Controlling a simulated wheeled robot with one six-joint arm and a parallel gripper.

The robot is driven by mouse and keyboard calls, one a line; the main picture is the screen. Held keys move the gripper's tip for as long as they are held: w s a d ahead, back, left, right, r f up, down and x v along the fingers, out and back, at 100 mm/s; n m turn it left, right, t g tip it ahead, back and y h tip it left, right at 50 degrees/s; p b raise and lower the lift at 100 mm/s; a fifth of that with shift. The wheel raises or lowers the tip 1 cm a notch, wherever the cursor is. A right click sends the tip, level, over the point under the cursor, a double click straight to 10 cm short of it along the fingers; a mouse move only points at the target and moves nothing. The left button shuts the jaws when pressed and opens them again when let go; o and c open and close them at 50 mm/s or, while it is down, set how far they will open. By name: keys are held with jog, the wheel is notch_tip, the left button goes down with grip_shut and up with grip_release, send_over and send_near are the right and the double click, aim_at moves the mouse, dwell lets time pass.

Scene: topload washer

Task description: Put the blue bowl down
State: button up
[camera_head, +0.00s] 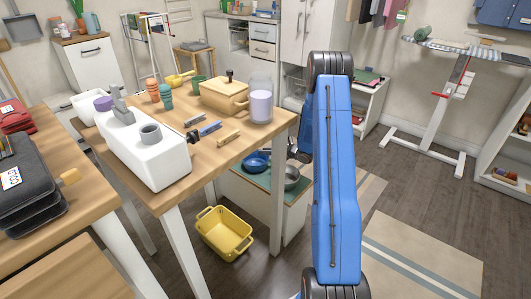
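A blue bowl (257,161) shows under the far right end of the wooden table, over the green top of a low white cabinet (268,200). It looks upright and seems to rest on that top, but its contact is too small to be sure. My blue arm reaches down the right of the view. The grey part by the arm's left edge appears to be my gripper (298,151), to the right of the blue bowl and mostly hidden by the arm. Its fingers cannot be made out, and I see no clear contact with the bowl.
A grey metal bowl (290,177) stands right of the blue bowl. The wooden table (210,160) overhangs close by, with a jar (260,102) near its corner. A yellow basin (224,233) is on the floor.

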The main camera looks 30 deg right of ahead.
jog(key=shift+r, duration=0.1)
jog(key=shift+s+d+r, duration=0.15)
jog(key=shift+s, duration=0.05)
jog(key=v, duration=1.1)
jog(key=shift+s, duration=0.25)
